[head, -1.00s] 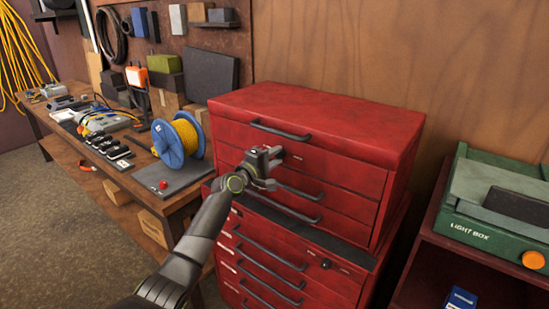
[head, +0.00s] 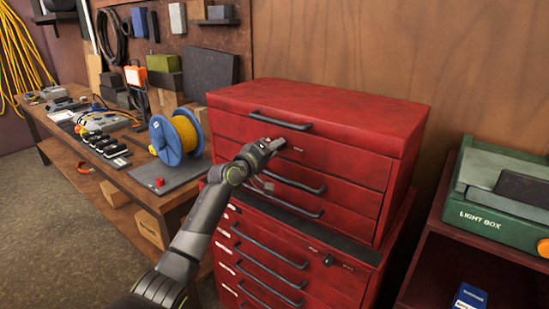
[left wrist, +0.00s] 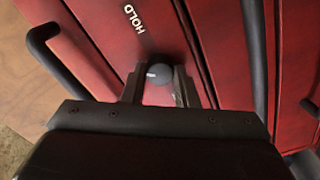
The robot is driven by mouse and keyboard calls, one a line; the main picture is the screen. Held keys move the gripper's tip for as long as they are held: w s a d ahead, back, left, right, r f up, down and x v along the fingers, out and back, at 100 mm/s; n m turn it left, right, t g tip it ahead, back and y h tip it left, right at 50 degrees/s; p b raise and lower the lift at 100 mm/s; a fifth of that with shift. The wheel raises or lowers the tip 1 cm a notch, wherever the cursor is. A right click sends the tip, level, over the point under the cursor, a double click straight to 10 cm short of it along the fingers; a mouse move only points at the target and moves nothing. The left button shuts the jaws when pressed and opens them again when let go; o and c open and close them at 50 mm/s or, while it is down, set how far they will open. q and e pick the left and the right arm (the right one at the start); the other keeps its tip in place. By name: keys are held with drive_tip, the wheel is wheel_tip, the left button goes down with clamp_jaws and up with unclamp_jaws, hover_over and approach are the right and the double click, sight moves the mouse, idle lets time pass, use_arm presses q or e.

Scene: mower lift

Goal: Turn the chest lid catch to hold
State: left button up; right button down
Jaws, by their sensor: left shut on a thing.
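The red tool chest (head: 340,110) stands with its lid down in the head view. My left gripper (head: 272,146) is at the upper front of the chest, just below the lid handle (head: 280,121). In the left wrist view my left gripper (left wrist: 160,90) is shut on a dark round catch knob (left wrist: 159,72), with a finger on each side. The white word HOLD (left wrist: 133,18) is on the red front, a little away from the knob. The gripper hides the catch in the head view. My right gripper is not in view.
Drawer handles (head: 290,180) stick out below the gripper. A workbench with a blue cable reel (head: 168,143) is at the left. A green light box (head: 490,205) sits on a red shelf at the right.

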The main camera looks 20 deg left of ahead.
use_arm(q)
drive_tip(key=m+b, duration=0.3)
drive_tip(key=m, duration=0.1)
drive_tip(key=m+b, duration=0.2)
drive_tip(key=shift+f+b, duration=0.25)
drive_tip(key=shift+b, duration=0.05)
drive_tip(key=m+b, duration=0.2)
drive_tip(key=m, duration=0.1)
drive_tip(key=shift+m, duration=0.3)
drive_tip(key=shift+r+m+b, duration=0.1)
drive_tip(key=shift+m+b, duration=0.55)
drive_tip(key=shift+m, duration=0.55)
drive_tip(key=o, duration=1)
drive_tip(key=shift+r, duration=0.1)
drive_tip(key=shift+s, duration=0.1)
drive_tip(key=b+v, duration=0.2)
drive_tip(key=v, duration=1.5)
